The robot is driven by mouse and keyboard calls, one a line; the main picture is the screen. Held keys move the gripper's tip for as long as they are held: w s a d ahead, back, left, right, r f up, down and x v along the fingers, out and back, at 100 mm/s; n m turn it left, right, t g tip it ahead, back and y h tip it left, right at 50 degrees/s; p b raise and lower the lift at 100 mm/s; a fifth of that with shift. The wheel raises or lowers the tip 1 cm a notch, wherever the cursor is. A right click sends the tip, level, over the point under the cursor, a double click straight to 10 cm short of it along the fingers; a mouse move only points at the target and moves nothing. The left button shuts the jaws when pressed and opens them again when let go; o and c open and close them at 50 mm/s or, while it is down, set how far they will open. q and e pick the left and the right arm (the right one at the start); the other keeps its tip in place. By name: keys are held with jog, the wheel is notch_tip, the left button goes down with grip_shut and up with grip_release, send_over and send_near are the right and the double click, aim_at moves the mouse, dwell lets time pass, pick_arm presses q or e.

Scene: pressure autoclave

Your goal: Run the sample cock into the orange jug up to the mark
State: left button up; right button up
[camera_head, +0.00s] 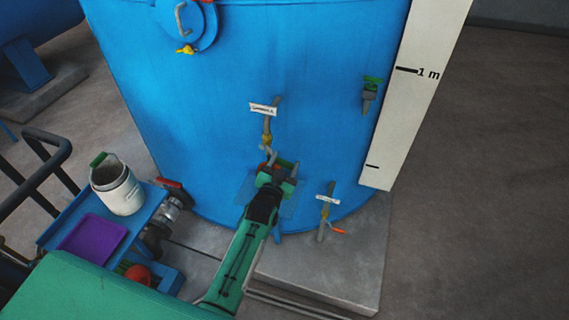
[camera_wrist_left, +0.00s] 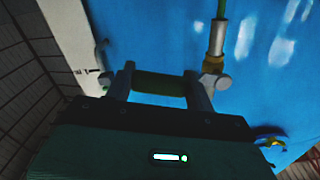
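A blue tank (camera_head: 200,110) carries a labelled pipe with a yellow fitting (camera_head: 267,138), which looks like the sample cock; its label is too small to read surely. My left gripper (camera_head: 279,170) is just below it, at the tank wall. In the left wrist view my left gripper's (camera_wrist_left: 160,88) fingers stand apart with a dark green bar (camera_wrist_left: 162,83) spanning between them. I cannot tell whether they press on it. A bit of orange shows beside the gripper, mostly hidden. No orange jug is clearly visible. My right gripper is out of view.
A white pail with a green handle (camera_head: 118,190) and a purple tray (camera_head: 92,238) stand on a blue cart at left. A red-orange round thing (camera_head: 138,274) lies lower. A second cock (camera_head: 325,208) is right of the gripper, a green-handled valve (camera_head: 371,88) higher.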

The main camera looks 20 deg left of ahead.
pick_arm(q)
jog(key=shift+c, duration=1.2)
jog(key=shift+d+r+n+p, duration=0.15)
jog(key=shift+r+n+p, duration=0.35)
jog(key=shift+r, duration=0.1)
jog(key=shift+r+n+p, duration=0.35)
jog(key=shift+r+n, duration=0.25)
jog(key=shift+n, duration=0.5)
jog(key=o, duration=1.1)
jog(key=shift+s, duration=0.1)
